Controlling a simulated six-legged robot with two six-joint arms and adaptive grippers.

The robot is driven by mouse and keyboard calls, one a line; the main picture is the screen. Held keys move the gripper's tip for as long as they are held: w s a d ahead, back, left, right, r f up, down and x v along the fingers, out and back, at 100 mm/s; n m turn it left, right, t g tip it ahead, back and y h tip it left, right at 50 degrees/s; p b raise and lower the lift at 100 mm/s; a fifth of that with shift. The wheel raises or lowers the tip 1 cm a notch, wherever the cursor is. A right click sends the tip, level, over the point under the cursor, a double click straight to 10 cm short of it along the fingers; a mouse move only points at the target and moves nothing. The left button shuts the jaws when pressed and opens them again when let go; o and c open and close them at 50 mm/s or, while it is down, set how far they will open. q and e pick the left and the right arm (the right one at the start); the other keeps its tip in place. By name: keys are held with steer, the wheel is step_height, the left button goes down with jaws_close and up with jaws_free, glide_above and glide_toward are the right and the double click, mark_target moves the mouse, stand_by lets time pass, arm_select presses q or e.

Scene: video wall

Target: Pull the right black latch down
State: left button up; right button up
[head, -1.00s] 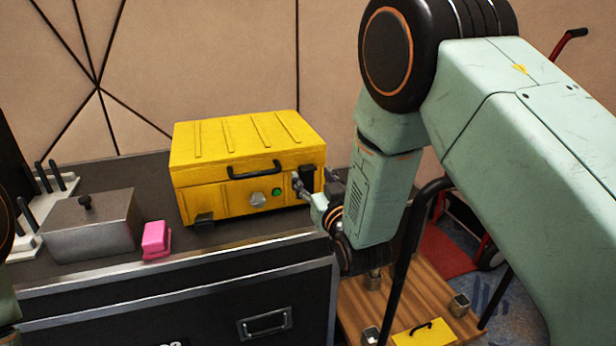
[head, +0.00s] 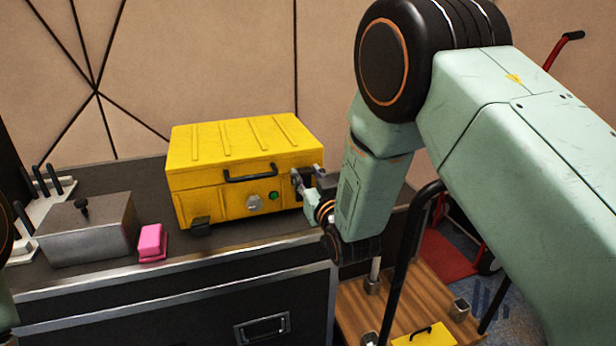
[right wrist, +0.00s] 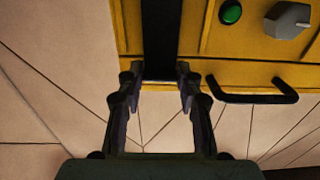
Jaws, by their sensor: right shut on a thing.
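A yellow case (head: 240,145) stands on a black flight case, lid down, with a black handle (head: 250,173) on its front. The right black latch (right wrist: 161,35) is a dark upright strip near the front's right end. It also shows in the head view, partly hidden by my fingers. My right gripper (head: 308,178) is at the latch, and in the right wrist view its fingers (right wrist: 158,80) are on either side of the strip, shut on it. Another black latch (head: 201,227) sits low on the front's left side. My left gripper is out of view.
A green button (head: 274,196) and a grey knob (head: 254,201) are left of the right latch. A pink block (head: 151,242) and a grey lidded box (head: 88,230) stand left of the case on the flight case (head: 170,310). A wooden cart (head: 410,290) is at lower right.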

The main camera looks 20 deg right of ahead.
jaws_close()
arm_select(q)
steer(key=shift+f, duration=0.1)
